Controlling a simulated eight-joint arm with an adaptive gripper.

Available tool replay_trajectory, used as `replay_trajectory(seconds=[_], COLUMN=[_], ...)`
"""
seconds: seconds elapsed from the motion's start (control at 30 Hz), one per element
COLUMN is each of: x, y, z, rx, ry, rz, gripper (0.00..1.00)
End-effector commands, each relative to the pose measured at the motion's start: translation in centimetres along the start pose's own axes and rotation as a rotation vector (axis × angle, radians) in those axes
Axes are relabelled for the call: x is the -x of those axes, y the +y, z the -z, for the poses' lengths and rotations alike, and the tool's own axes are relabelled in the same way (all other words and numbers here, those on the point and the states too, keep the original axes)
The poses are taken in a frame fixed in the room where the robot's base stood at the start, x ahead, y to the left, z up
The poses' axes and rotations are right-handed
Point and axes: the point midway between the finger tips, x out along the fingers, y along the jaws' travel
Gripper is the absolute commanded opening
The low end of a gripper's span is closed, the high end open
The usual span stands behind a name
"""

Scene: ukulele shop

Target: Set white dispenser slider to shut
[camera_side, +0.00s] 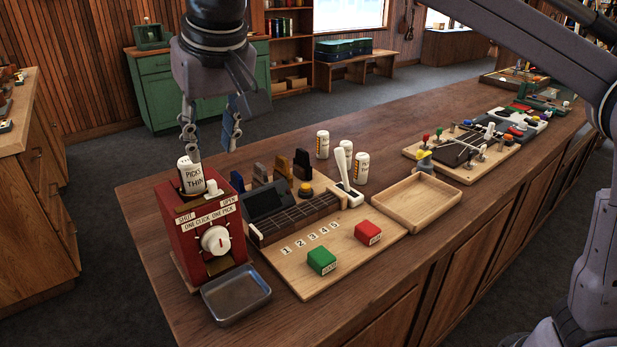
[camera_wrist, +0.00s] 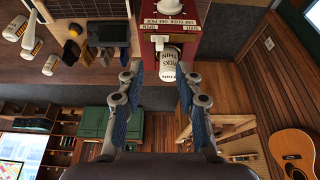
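The red pick dispenser (camera_side: 180,243) stands at the near left end of the counter; its top part also shows in the wrist view (camera_wrist: 183,10). Its small white slider (camera_side: 212,187) sits on top, between the SHUT and OPEN labels and closer to OPEN. The slider shows in the wrist view (camera_wrist: 158,43), on the OPEN label's side. A white "PICKS THIN" canister (camera_side: 191,178) stands behind it on the dispenser. My gripper (camera_side: 213,148) is above the dispenser, fingers apart and empty. In the wrist view my gripper (camera_wrist: 161,74) appears in line with the slider, not visibly touching it.
A metal tray (camera_side: 237,294) lies in front of the dispenser. To its right is a wooden board (camera_side: 330,255) with a fretboard, a green block (camera_side: 321,261) and a red block (camera_side: 368,232). White canisters (camera_side: 322,144) and an empty wooden tray (camera_side: 417,202) stand farther along.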

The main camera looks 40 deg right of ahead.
Motion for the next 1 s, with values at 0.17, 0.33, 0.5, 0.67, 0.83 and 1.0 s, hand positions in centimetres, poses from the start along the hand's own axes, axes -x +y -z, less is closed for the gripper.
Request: replay_trajectory(seconds=[0.17,0.33,0.5,0.67,0.83,1.0], x=[-3.0,-5.6,-7.4,-8.1,-8.2,-8.2], y=[0.1,0.1,0.1,0.1,0.1,0.1], z=[0.0,0.0,0.0,0.0,0.0,0.0], rx=[-0.002,0.0,-0.001,-0.001,-0.001,-0.001], ry=[0.0,0.0,0.0,0.0,0.0,0.0], rz=[-0.001,0.0,0.0,0.0,0.001,0.001], gripper=[0.35,0.35,0.35,0.35,0.35,0.18])
